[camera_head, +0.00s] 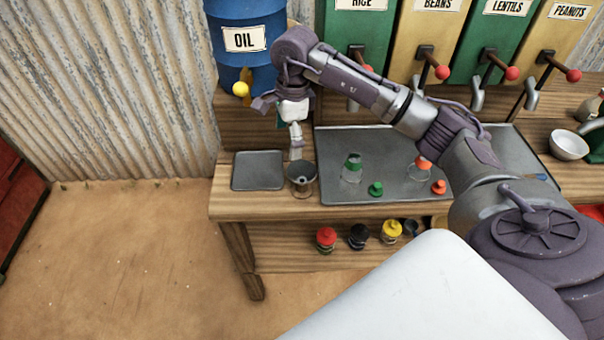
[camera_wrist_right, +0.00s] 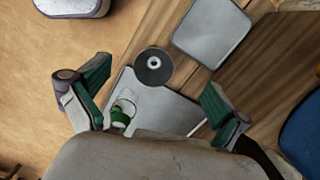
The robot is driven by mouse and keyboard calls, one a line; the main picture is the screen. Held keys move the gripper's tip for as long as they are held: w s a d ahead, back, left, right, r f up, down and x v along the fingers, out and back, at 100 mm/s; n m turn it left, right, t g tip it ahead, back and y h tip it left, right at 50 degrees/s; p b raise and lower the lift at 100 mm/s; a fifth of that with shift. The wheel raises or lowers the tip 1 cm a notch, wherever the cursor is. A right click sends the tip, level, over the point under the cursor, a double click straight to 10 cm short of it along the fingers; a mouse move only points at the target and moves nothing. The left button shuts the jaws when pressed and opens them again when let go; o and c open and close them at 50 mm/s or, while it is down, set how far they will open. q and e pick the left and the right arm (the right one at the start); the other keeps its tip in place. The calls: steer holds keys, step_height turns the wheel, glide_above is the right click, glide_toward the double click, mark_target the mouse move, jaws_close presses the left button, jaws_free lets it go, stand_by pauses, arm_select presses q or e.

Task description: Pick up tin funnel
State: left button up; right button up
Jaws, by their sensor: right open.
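The tin funnel (camera_head: 301,180) stands mouth up at the front left of the wooden counter, between a small grey tray and a large one. In the right wrist view the funnel (camera_wrist_right: 154,66) shows from above as a dark round mouth with a pale centre. My right gripper (camera_head: 294,138) hangs above and just behind the funnel, pointing down. In its wrist view the right gripper's (camera_wrist_right: 153,92) fingers are spread wide with nothing between them, and the funnel lies a little beyond the fingertips. My left gripper is not in view.
The small grey tray (camera_head: 258,171) is empty. The large tray (camera_head: 335,190) holds a green-banded glass jar (camera_head: 352,168), a green stopper (camera_head: 376,188) and orange-topped items. A blue oil drum (camera_head: 245,65) with a yellow-knobbed tap stands behind. Several lidded jars sit on the lower shelf.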

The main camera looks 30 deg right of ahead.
mark_target(300, 171)
steer(key=shift+h, duration=0.6)
steer(key=d+f, duration=0.1)
steer(key=f, duration=0.1)
steer(key=f+p, duration=0.1)
steer(key=f, duration=0.2)
steer(key=d+f+p, duration=0.1)
steer(key=f, duration=0.1)
steer(key=shift+s+d+f, duration=0.2)
steer(key=shift+d+f, duration=0.1)
steer(key=f+p, duration=0.1)
steer(key=f, duration=0.1)
steer(key=f+p, duration=0.1)
steer(key=f, duration=0.1)
steer(key=shift+s+d+f, duration=0.1)
steer(key=shift+s+f, duration=0.05)
steer(key=shift+s, duration=0.05)
steer(key=shift+f, duration=0.55)
steer(key=c, duration=0.9)
